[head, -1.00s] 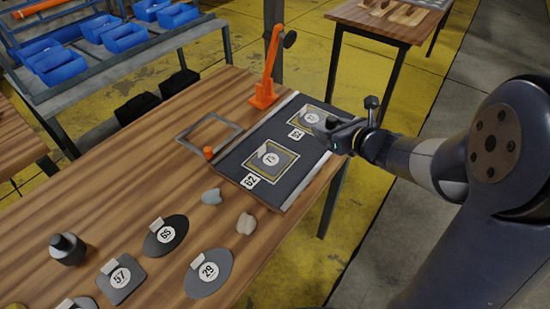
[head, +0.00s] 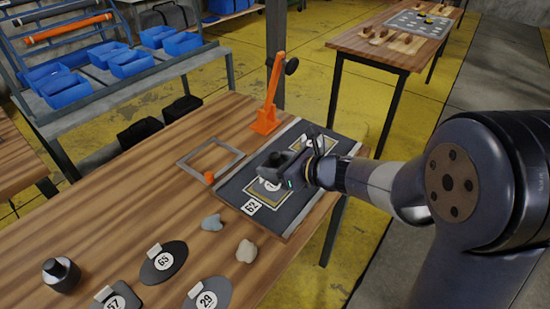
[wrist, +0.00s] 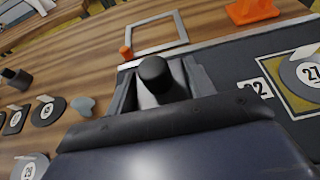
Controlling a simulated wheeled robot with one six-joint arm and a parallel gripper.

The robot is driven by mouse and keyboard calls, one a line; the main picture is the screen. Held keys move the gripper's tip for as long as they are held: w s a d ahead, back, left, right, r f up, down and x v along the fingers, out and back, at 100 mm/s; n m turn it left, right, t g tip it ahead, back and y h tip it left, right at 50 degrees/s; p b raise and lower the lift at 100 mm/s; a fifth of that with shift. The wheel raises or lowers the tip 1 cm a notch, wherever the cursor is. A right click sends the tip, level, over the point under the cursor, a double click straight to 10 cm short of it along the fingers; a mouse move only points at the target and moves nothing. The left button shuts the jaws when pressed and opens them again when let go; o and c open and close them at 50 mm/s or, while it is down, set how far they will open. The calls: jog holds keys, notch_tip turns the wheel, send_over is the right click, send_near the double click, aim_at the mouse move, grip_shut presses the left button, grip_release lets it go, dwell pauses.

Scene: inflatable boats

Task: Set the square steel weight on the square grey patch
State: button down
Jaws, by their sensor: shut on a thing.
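My gripper (head: 292,168) is shut on a grey steel weight (head: 272,160) with a black knob. The knob (wrist: 156,76) stands between the fingers in the wrist view; the body is mostly hidden there.
The dark board (head: 284,216) lies on the wooden table. Beside it are an empty metal frame (head: 184,166), an orange knob (head: 209,177) and an orange clamp (head: 265,122). Two pebbles (head: 245,251), numbered plates (head: 163,262) and another knobbed weight (head: 61,275) lie nearer.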

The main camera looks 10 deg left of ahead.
jog(key=shift+f+b, duration=0.35)
jog(key=shift+f, duration=1.45)
jog(key=shift+f, duration=0.1)
jog(key=c, duration=0.6)
grip_release()
jog(key=shift+f, duration=0.1)
jog(key=shift+d+r, duration=0.3)
jog(key=shift+d, duration=0.05)
jog(key=v, duration=1.1)
jog(key=shift+s+d, duration=0.1)
jog(key=shift+s, duration=0.15)
